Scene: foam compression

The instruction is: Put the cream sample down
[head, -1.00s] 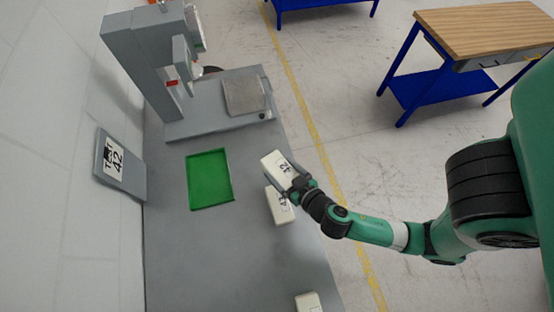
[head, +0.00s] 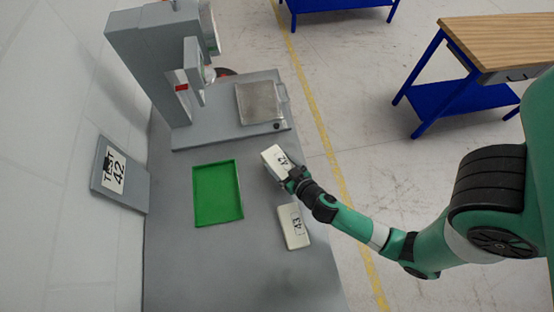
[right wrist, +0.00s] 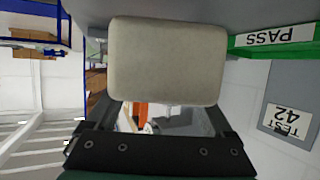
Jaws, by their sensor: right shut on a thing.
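The cream sample marked 42 (head: 275,157) is a pale block, gripped at its near end by my right gripper (head: 289,174). It is over the right part of the grey bench, right of the green tray (head: 241,200). I cannot tell whether it touches the bench. In the right wrist view its blank face (right wrist: 167,62) fills the middle, between the fingers. A second cream block, marked 43 (head: 294,228), lies on the bench just below my right gripper in the head view. My left gripper is not in view.
A grey press (head: 150,60) with a square metal plate (head: 259,103) stands at the back of the bench. A sign reading TEST 42 (head: 115,172) is at the left wall. The tray is empty.

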